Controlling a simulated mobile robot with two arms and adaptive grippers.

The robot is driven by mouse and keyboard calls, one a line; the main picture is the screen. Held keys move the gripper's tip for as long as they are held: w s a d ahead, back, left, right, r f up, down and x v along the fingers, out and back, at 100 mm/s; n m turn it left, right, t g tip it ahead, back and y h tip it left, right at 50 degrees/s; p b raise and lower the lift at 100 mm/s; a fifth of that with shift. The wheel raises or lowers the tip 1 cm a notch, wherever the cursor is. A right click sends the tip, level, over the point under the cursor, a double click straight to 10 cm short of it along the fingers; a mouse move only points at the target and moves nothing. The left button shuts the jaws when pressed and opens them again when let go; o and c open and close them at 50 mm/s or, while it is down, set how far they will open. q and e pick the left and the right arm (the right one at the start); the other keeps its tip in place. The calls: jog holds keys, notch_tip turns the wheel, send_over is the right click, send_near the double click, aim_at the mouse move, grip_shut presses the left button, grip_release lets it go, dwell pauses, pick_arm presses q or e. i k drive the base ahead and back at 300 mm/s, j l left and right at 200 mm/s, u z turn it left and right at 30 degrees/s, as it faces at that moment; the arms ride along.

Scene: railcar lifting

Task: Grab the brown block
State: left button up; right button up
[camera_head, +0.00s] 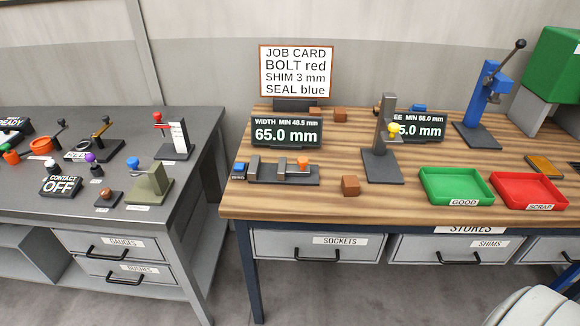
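A small brown block (350,185) sits on the wooden bench top (300,205) near its front edge, between the grey width gauge (270,173) and the base of a grey upright stand (382,165). Another brown block (340,115) lies farther back, to the right of the job card's base. A smaller brown piece beside that base is partly hidden behind the width display. Neither of my grippers is in view.
A green GOOD tray (428,197) and a red SCRAP tray (556,201) stand on the right. A blue lever press (485,95) stands behind them. A grey bench (178,200) with several fixtures stands left, across a gap.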

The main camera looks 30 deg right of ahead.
aim_at(350, 185)
jog(key=z, duration=1.35)
jog(key=i+j+u, duration=0.25)
jog(key=i, duration=0.5)
jog(key=l, duration=0.15)
